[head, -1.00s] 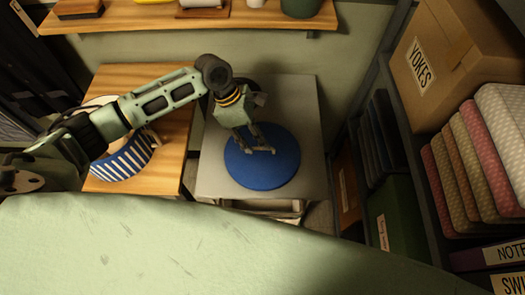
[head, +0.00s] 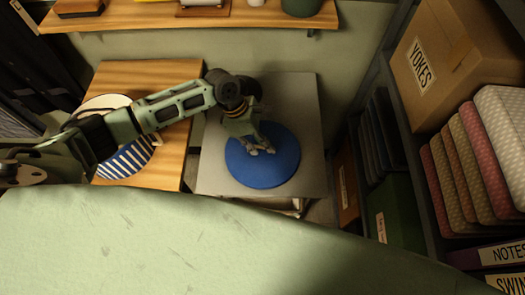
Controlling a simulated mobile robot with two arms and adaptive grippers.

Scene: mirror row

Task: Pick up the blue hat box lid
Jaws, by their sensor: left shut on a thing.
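The blue hat box lid (head: 263,172) is a round blue disc on the grey metal table (head: 302,98) in the middle of the head view. My left gripper (head: 262,151) is over the lid's upper middle, its fingers closed together on a part of the lid hidden beneath them. The lid looks flat and I cannot tell any gap between it and the table. My right gripper is not in view.
A blue-and-white striped round box (head: 126,160) stands on the wooden table (head: 150,78) at left, partly behind my arm. A shelf with a cardboard box (head: 445,62) and folded fabrics (head: 500,130) borders the right. A wooden wall shelf (head: 225,20) runs along the back.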

